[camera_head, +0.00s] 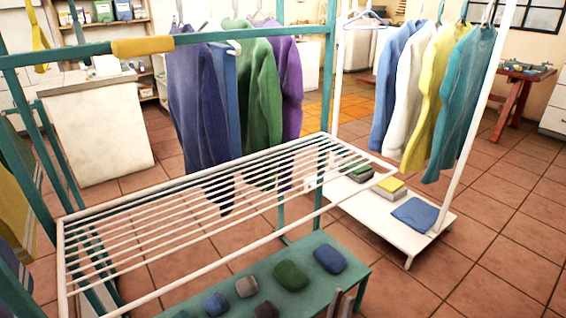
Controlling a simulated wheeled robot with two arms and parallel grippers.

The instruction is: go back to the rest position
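My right gripper (340,304) shows only as two narrow fingertips at the bottom edge, right of centre. They stand a little apart with nothing seen between them, in front of the right end of the green bench. The rest of this gripper is out of the picture. My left gripper is not in view. A white slatted drying rack (232,192) lies level across the middle, above the bench (345,275). On the bench are several rounded bundles, among them a blue one (330,259) and a green one (291,275).
A teal frame (285,36) with a yellow cloth (143,47) surrounds the rack. Dark blue, green and purple garments hang behind it. At right, a white clothes stand (425,240) holds several shirts and folded cloths. Tiled floor (500,270) is clear at the lower right.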

